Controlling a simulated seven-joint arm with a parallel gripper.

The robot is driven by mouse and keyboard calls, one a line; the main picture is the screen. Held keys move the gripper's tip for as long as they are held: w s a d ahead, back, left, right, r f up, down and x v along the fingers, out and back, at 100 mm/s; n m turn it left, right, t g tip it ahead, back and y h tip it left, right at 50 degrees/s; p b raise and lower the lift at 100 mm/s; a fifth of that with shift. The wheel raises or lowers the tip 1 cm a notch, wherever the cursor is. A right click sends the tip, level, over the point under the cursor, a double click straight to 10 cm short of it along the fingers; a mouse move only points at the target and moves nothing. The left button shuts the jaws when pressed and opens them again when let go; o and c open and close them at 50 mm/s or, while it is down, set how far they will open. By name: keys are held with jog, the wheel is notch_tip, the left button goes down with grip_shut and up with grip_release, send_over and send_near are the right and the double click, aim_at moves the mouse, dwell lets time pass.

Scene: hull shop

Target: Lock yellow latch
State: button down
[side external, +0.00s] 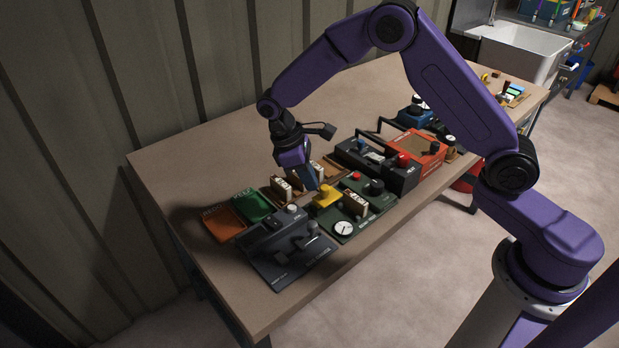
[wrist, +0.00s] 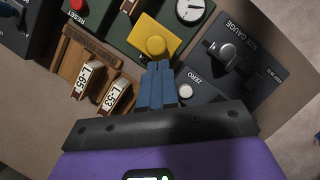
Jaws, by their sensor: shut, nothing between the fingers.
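The yellow latch (side external: 326,196) is a yellow plate with a round knob, mounted on a dark green panel (side external: 375,205). In the wrist view the latch (wrist: 168,29) lies just beyond my fingertips, its plate turned at an angle. My gripper (side external: 311,186) points down beside the latch. In the wrist view my gripper (wrist: 158,66) has its blue fingers together, with nothing between them. The fingertips appear very close to the latch's near edge; I cannot tell whether they touch it.
A dark gauge box (wrist: 222,73) with a knob and a white ZERO button is close on the right. A wooden rack (wrist: 76,54) with labelled blocks is on the left. A white dial (side external: 344,228) sits on the green panel. Green (side external: 250,207) and orange (side external: 222,224) trays lie left.

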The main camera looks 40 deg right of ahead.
dwell(0.3)
jog(key=d, duration=0.3)
jog(key=shift+d, duration=0.35)
jog(key=w+a+r, duration=0.5)
jog(key=r, duration=0.4)
jog(key=shift+w+a+r, duration=0.15)
jog(key=shift+r, duration=0.2)
